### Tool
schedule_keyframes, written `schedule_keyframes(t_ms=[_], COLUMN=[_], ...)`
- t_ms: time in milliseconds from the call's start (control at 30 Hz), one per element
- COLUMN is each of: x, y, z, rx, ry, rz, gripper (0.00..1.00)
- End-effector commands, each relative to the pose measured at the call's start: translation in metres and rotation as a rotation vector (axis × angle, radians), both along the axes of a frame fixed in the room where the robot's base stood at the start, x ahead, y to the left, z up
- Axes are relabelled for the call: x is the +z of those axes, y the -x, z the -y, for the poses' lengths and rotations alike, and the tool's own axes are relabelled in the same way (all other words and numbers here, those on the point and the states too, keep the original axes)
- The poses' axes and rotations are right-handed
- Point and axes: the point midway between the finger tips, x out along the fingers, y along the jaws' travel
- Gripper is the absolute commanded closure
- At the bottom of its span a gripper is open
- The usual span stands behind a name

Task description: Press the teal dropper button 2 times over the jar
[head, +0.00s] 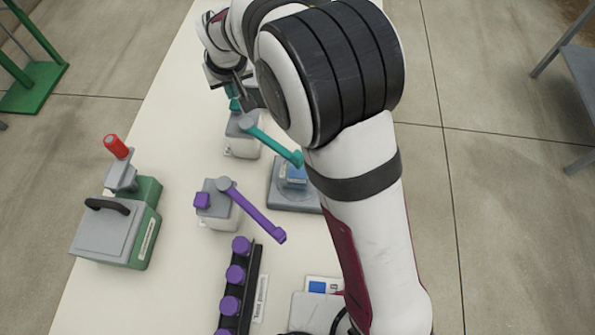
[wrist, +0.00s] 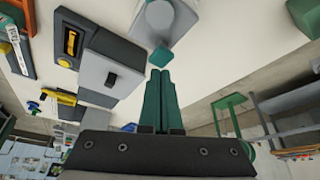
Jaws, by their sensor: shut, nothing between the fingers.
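The teal dropper (head: 241,140) is a pale box with a grey top and a long teal spout arm (head: 272,143) slanting down to the right. Its teal button (head: 234,104) is on the far side, just below my gripper (head: 238,88). In the wrist view the button (wrist: 160,57) lies right at the tips of my gripper (wrist: 160,72), whose green fingers are together and empty. I cannot tell whether they touch it. A blue-filled jar (head: 294,174) stands on a grey base (head: 281,198) near the spout's tip, partly hidden by my arm.
A purple dropper (head: 218,210) stands nearer, with its spout pointing right. A black rack (head: 243,285) with several purple knobs lies in front. A green-and-grey box (head: 117,233) with a red knob (head: 116,146) stands left. Bare table lies between them.

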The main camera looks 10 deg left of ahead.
Motion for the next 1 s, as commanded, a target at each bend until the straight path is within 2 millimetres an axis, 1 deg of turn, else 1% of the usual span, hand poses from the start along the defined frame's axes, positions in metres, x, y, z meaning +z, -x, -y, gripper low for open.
schedule_keyframes(t_ms=[167, 867, 1000], x=[-0.002, -0.027, -0.027], y=[0.0, 0.0, 0.0], z=[0.0, 0.0, 0.0], rx=[0.0, 0.0, 0.0], ry=[0.0, 0.001, 0.0], rz=[-0.001, -0.002, -0.001], gripper=[1.0, 1.0, 1.0])
